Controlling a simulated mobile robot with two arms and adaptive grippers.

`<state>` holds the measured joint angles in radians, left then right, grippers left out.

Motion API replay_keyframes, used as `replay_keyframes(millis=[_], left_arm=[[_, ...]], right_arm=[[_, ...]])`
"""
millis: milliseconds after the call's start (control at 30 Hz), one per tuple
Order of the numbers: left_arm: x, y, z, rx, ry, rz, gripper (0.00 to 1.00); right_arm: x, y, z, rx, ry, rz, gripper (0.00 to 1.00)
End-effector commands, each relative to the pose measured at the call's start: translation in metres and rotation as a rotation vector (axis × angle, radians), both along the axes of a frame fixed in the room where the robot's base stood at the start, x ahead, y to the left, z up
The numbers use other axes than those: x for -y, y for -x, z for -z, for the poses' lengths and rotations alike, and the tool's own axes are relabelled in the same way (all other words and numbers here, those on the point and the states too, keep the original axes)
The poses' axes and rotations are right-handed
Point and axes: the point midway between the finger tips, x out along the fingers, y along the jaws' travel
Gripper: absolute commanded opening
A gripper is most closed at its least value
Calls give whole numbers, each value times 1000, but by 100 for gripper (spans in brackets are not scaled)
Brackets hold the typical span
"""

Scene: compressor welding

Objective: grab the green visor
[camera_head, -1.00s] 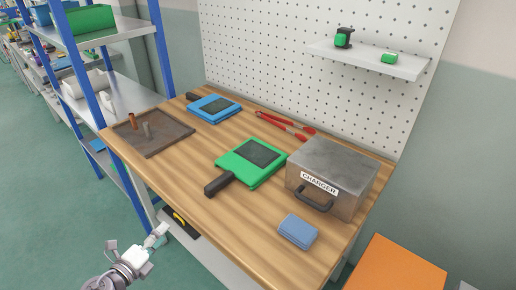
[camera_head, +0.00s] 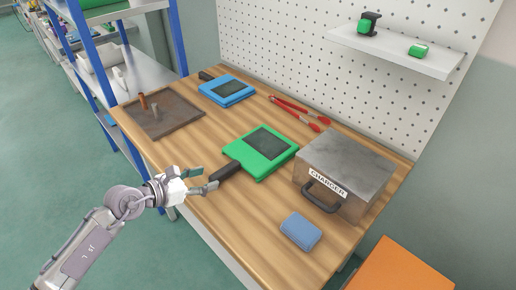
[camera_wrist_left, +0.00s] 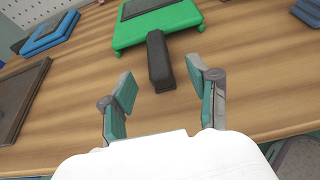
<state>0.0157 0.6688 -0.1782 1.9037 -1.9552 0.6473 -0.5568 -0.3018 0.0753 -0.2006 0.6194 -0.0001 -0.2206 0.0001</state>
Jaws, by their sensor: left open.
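The green visor (camera_head: 262,152) lies flat on the wooden workbench, with a dark window and a black handle (camera_head: 225,171) pointing toward the front left. My left gripper (camera_head: 207,180) is open and empty at the handle's end, above the bench's front edge. In the left wrist view, the visor's green frame (camera_wrist_left: 128,36) is at the top. Its handle (camera_wrist_left: 160,62) points down toward the gap between the open fingers (camera_wrist_left: 163,95), which do not hold it. My right gripper is not in view.
A metal charger box (camera_head: 345,172) stands right of the visor, with a blue block (camera_head: 300,231) in front. A blue visor (camera_head: 227,90), red tongs (camera_head: 298,111) and a brown tray (camera_head: 178,126) lie farther back. A pegboard with a white shelf (camera_head: 395,50) rises behind.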

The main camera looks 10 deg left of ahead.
Motion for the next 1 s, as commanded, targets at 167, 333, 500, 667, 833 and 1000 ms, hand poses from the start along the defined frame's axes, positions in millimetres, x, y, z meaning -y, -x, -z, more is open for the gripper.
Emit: replay_keyframes(millis=[167, 333, 500, 667, 833, 1000], left_arm=[[13, -17, 8, 1, 3, -2, 60], [20, -26, 11, 0, 5, -2, 60], [35, -46, 18, 0, 5, -1, 60], [43, -58, 26, 1, 4, -2, 60], [44, -59, 28, 0, 1, -1, 60], [44, -59, 28, 0, 2, -2, 45]], right_arm=[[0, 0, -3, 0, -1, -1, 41], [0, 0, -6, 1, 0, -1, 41], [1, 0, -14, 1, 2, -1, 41], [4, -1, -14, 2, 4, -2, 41], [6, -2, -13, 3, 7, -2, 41], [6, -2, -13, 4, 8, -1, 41]])
